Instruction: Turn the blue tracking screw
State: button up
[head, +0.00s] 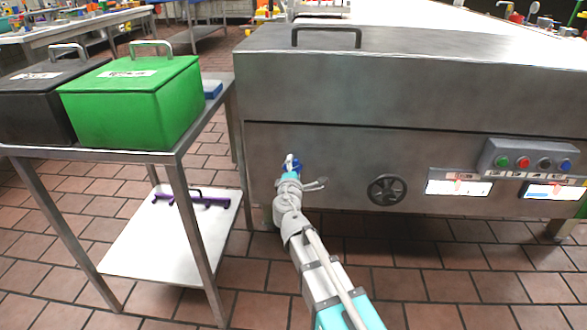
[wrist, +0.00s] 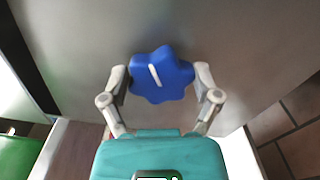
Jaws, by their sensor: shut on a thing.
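The blue tracking screw (wrist: 160,82) is a lobed blue knob with a white line on its face, set on the steel side panel of the machine. In the wrist view the two fingers of my gripper (wrist: 162,78) are on its left and right sides, shut on it. The white line tilts slightly, its top end to the left. In the head view my gripper (head: 290,166) is at the left part of the panel, and only a bit of blue shows around it.
A black handwheel (head: 387,190) sits on the panel to the right. Further right is a control box (head: 528,158) with coloured buttons. A steel cart (head: 190,143) with a green box (head: 132,100) and a black box (head: 36,103) stands close on the left.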

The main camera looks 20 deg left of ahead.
jog(key=m, duration=0.6)
jog(key=shift+f, duration=0.1)
jog(key=shift+m, duration=0.3)
jog(key=o, duration=0.9)
jog(key=shift+o, duration=0.2)
jog(key=v, duration=1.2)
